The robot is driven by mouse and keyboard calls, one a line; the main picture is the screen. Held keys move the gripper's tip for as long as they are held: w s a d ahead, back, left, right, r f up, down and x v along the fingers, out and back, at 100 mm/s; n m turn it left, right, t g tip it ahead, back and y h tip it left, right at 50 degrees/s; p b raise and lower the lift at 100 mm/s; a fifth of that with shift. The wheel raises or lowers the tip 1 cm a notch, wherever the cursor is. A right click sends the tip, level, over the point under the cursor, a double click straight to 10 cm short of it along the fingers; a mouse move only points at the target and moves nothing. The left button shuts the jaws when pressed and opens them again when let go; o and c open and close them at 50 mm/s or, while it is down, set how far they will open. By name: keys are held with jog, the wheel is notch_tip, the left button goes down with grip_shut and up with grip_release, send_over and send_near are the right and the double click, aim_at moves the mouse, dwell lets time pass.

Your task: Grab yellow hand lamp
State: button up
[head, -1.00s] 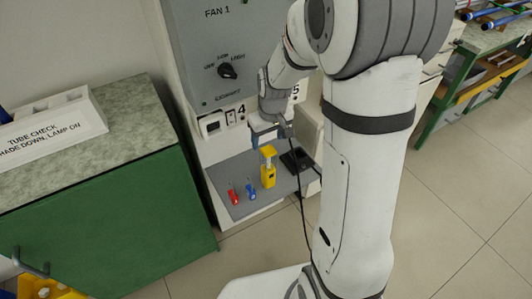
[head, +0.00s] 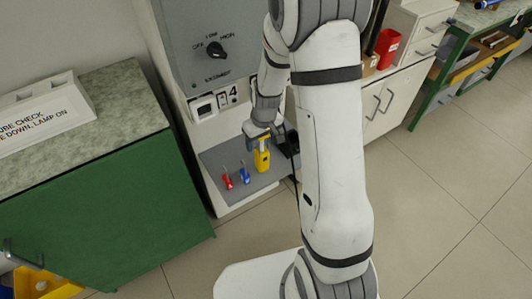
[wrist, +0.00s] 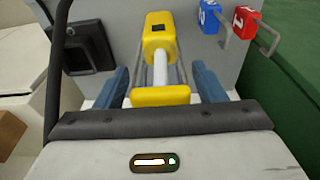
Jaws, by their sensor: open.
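The yellow hand lamp (head: 262,158) stands on a grey shelf (head: 217,160) below the grey cabinet. In the wrist view the yellow lamp (wrist: 159,34) has a yellow body, a pale middle stem and a yellow bar nearer to me. My gripper (wrist: 162,82) is open, with one blue finger on each side of the lamp's stem and gaps showing between. In the head view my gripper (head: 258,138) is at the top of the lamp and partly covers it.
A red padlock (head: 227,178) and a blue padlock (head: 244,174) lie left of the lamp. A black device (wrist: 88,46) with a black cable stands on its other side. A green cabinet (head: 110,210) is at the left. The floor at right is clear.

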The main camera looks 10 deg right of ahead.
jog(key=shift+c, duration=0.5)
grip_shut()
